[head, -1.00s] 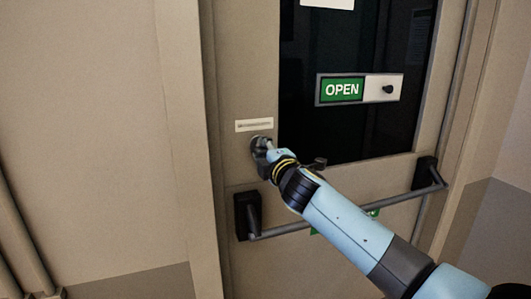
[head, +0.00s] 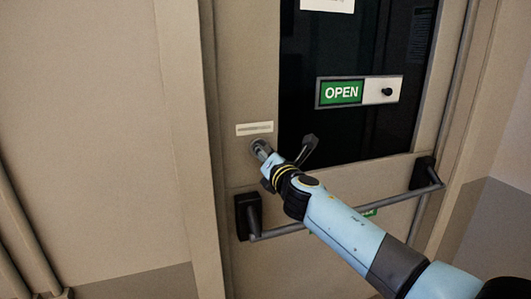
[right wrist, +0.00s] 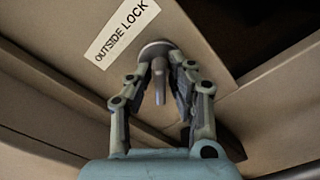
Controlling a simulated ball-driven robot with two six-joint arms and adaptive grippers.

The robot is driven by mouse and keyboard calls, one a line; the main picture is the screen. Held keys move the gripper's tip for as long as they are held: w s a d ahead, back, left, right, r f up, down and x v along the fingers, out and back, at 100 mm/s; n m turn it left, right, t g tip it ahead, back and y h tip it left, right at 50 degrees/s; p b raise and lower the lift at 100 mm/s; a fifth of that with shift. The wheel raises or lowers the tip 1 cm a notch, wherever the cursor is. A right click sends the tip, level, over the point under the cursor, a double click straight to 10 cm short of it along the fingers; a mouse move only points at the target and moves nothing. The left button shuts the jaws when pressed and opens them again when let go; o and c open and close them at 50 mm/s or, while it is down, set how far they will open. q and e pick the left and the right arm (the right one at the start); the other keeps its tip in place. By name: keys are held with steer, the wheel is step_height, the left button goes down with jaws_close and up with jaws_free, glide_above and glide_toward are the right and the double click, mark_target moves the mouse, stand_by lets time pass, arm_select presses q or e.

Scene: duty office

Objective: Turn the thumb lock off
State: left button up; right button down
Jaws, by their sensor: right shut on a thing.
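The thumb lock is a round metal rose (head: 256,146) with a small turn piece, on the door's left side under a label. In the right wrist view its turn piece (right wrist: 159,80) stands between the two fingers. My right gripper (head: 265,153) is at the lock and shut on the turn piece; it also shows in the right wrist view (right wrist: 157,84). In the head view the fingers and wrist hide part of the lock. My left gripper is not in view.
A label (right wrist: 123,32) reading OUTSIDE LOCK sits beside the lock. A push bar (head: 290,230) crosses the door below my right arm. A green OPEN sign (head: 341,92) is on the dark window (head: 300,50). The wall at the left is bare.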

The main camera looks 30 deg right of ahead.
steer(key=n, duration=0.3)
steer(key=shift+f, duration=0.1)
steer(key=n+p, duration=0.1)
steer(key=n, duration=0.2)
steer(key=shift+n, duration=0.3)
steer(key=shift+n+p, duration=0.45)
steer(key=shift+n, duration=0.65)
steer(key=c, duration=1.4)
jaws_free()
